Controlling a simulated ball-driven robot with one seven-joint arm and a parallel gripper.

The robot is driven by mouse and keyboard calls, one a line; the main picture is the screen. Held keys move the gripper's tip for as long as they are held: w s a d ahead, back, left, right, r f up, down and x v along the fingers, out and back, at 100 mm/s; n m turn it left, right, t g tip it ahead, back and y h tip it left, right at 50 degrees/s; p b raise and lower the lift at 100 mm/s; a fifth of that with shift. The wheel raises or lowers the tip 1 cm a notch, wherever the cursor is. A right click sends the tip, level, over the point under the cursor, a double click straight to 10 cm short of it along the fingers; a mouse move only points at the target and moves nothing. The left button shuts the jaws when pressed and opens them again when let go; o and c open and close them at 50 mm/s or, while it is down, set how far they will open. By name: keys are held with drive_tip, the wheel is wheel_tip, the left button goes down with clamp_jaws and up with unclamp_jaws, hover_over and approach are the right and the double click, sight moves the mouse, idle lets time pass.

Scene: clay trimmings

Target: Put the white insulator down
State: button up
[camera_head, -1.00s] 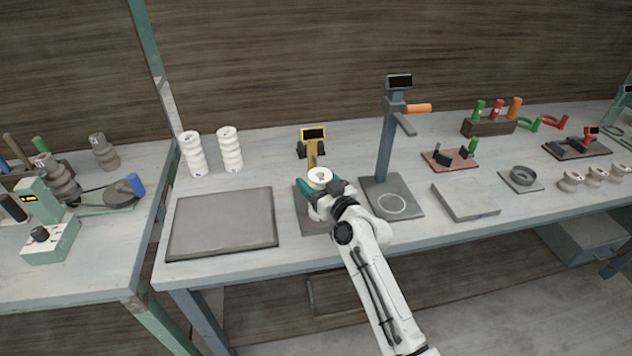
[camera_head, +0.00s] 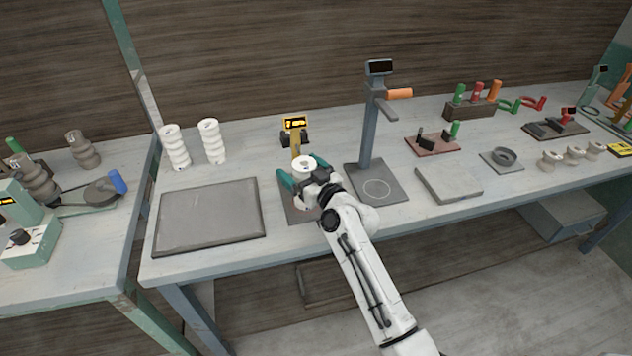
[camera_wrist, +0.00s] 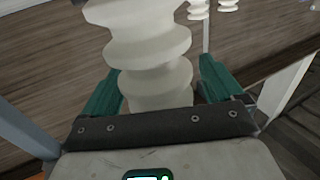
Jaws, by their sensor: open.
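The white insulator (camera_head: 304,168) stands upright on a small dark plate (camera_head: 293,213) in front of a yellow gauge with a lit display (camera_head: 295,124). My gripper (camera_head: 302,180) is open, with its green fingers on either side of the insulator. In the wrist view the ribbed white insulator (camera_wrist: 150,50) stands between the spread fingers, with gaps visible on both sides. My gripper and arm hide part of its lower body in the head view.
A flat grey tray (camera_head: 210,215) lies to the left. Two more white insulators (camera_head: 175,147) (camera_head: 211,141) stand behind it. A grey post stand with an orange handle (camera_head: 369,135) rises close on the right. A grey slab (camera_head: 448,184) lies farther right.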

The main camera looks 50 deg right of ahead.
drive_tip(key=s+a+b, duration=0.2)
drive_tip(key=s+b, duration=0.1)
drive_tip(key=s, duration=0.8)
drive_tip(key=s+a+f+n+g+y, duration=0.3)
drive_tip(key=s+a+f+g+y, duration=0.3)
drive_tip(key=a+f, duration=0.55)
drive_tip(key=s+a+f+g+h, duration=0.1)
drive_tip(key=s+a+f+g, duration=0.1)
drive_tip(key=s+g, duration=0.3)
drive_tip(key=s+a+f+m+g+h, duration=0.1)
drive_tip(key=s+g, duration=0.4)
drive_tip(key=s, duration=0.8)
drive_tip(key=shift+s+a+f+g+h, duration=0.3)
drive_tip(key=shift+a+f+h, duration=0.15)
drive_tip(key=shift+f, duration=0.4)
drive_tip(key=shift+w, duration=0.2)
